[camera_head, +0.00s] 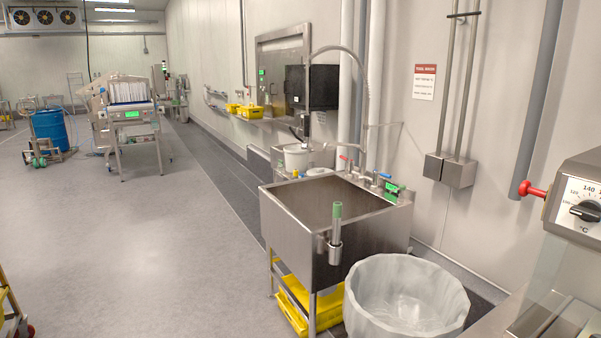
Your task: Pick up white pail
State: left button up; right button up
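A small white pail (296,158) stands upright on a steel surface just behind the steel sink (300,245), near the wall. The sink's back rim hides part of the area around the pail's base. Neither of my grippers shows in the head view, so I cannot see where they are relative to the pail.
A large bin with a clear liner (360,305) stands right of the sink. A yellow crate (292,312) lies under it. A tall hose faucet rises behind it. A machine with a dial (585,205) is at the right edge.

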aim_at(295, 158)
jog(key=i+j+z, duration=0.1)
jog(key=i+j, duration=0.45)
jog(key=i+j+z, duration=0.1)
jog(key=i+j, duration=0.5)
jog(key=i+j+z, duration=0.1)
jog(key=i+j, duration=0.5)
jog(key=i+j+z, duration=0.1)
jog(key=i+j, duration=0.45)
jog(key=j, duration=0.25)
